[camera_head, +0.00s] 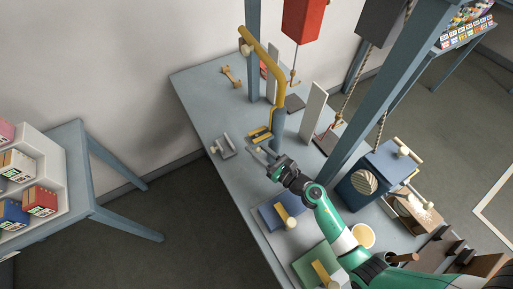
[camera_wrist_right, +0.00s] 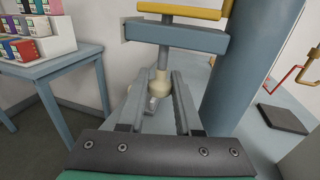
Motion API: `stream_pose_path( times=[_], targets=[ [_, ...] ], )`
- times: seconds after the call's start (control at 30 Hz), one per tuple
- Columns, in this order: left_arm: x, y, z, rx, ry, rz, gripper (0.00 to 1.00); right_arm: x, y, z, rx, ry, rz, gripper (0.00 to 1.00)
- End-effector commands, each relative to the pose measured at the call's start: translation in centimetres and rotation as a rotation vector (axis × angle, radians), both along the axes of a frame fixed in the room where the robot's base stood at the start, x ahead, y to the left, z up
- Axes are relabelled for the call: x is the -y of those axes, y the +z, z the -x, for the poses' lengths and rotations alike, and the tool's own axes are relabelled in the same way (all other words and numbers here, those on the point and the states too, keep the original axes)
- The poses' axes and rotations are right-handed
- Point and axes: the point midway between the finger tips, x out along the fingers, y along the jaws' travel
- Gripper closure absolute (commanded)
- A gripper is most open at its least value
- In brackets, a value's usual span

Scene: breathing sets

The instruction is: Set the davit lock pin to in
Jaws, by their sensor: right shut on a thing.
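The yellow davit (camera_head: 277,88) stands at the far part of the blue-grey bench, its bent arm reaching up and left. Near its foot is a small block with a yellow bar (camera_head: 259,133). The right wrist view shows a yellow bar (camera_wrist_right: 180,12) above a blue-grey block (camera_wrist_right: 177,38). Below that block a grey pin runs to a cream knob (camera_wrist_right: 160,82), which I take to be the davit lock pin. My right gripper (camera_head: 270,160) is shut on this knob, seen between its fingers in the right wrist view (camera_wrist_right: 160,98). How deep the pin sits is unclear. My left gripper is not in view.
A grey bracket (camera_head: 223,147) lies left of the gripper. A red block (camera_head: 302,18) hangs behind the davit. Blue and green plates with cream handles sit nearer, and a blue box (camera_head: 372,172) stands right. A blue-grey post (camera_head: 375,100) rises close to my right arm.

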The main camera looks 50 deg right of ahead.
Motion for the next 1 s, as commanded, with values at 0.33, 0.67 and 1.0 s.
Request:
stream_pose_path(
  times=[0.33, 0.67, 1.0],
  targets=[
    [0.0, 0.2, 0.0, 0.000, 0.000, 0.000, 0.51, 0.0, 0.2, 0.0, 0.001, 0.000, 0.000, 0.54],
    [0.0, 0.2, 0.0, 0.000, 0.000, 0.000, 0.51, 0.0, 0.2, 0.0, 0.001, 0.000, 0.000, 0.36],
    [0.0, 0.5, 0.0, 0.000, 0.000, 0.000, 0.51, 0.0, 0.1, 4.2, -0.002, -0.003, -0.001, 0.36]
  ],
)
